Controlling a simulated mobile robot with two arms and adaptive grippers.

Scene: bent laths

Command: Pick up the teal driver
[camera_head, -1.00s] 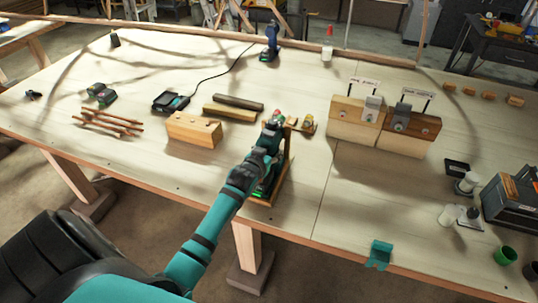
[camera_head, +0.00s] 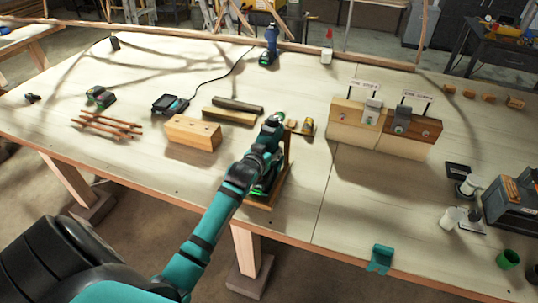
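The teal driver (camera_head: 271,129) stands upright in a small wooden stand (camera_head: 285,177) near the front edge of the workbench. Its head and its dark foot with a green patch show. My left gripper (camera_head: 262,158) is at the driver's handle, in front of it from this view. Gripper and driver overlap, and the fingers are too small and dark to tell whether they are closed. My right gripper is not in view.
A blue driver (camera_head: 268,46) stands at the back. Wooden blocks with signs (camera_head: 383,130) stand to the right. A teal bracket (camera_head: 380,258) sits at the front edge.

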